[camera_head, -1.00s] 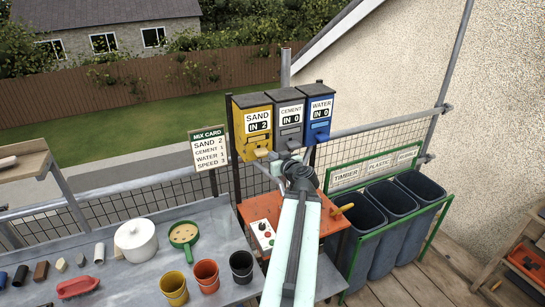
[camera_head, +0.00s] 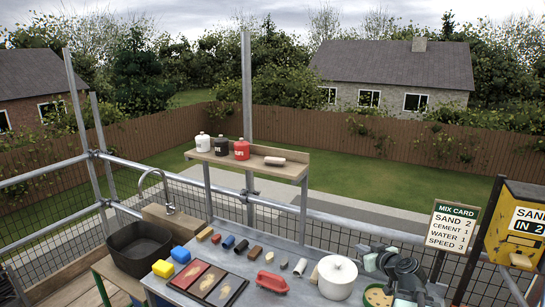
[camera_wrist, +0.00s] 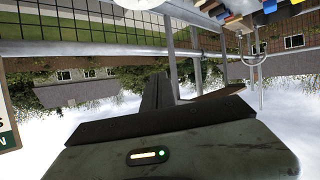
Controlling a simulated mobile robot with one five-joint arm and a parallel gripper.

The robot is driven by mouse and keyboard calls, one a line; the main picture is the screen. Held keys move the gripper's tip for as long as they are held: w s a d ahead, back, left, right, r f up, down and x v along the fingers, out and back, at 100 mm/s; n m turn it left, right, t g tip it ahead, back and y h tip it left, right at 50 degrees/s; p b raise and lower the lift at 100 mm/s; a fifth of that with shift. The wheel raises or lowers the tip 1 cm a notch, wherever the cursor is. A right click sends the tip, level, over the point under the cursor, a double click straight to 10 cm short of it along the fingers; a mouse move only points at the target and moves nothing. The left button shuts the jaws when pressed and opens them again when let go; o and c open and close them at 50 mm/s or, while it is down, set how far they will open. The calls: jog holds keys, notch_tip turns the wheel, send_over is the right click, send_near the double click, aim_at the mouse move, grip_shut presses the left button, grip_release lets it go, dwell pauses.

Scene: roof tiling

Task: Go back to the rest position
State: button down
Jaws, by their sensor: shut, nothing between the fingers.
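My gripper (camera_wrist: 158,85) shows in the wrist view as a dark narrow shape pointing away from the camera. It is shut and nothing shows in it. In the head view, part of my arm with its dark joint is folded low at the right, in front of the mix card (camera_head: 454,226) and over the green-rimmed pan (camera_head: 376,297). The pan is partly hidden by the arm. The wrist view is upside down and shows sky, fence and houses beyond the gripper.
The grey workbench (camera_head: 330,248) holds a white lidded pot (camera_head: 337,277), a red tool (camera_head: 271,282) and several small blocks. A shelf (camera_head: 250,163) with bottles stands behind. A black basin (camera_head: 139,247) is at left. The yellow sand dispenser (camera_head: 515,228) is at the right edge.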

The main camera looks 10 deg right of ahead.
jog(key=s+a+f+n+g+y+b, duration=0.15)
jog(key=a+f, duration=0.35)
jog(key=a, duration=0.5)
jog(key=a+f+n+g+y+b, duration=0.1)
jog(key=a+f+g, duration=0.25)
jog(key=a, duration=0.65)
jog(key=s+a+f+n+g+y+b, duration=0.15)
jog(key=a+f, duration=0.35)
jog(key=a, duration=0.5)
jog(key=s+d+f+m+g+h, duration=0.2)
jog(key=s+m+g, duration=0.1)
jog(key=s, duration=0.2)
jog(key=s+d+f+m+g+h, duration=0.2)
jog(key=s+f+m+g+h, duration=0.1)
jog(key=s, duration=0.3)
jog(key=shift+d+f+g, duration=0.3)
jog(key=shift+g, duration=0.15)
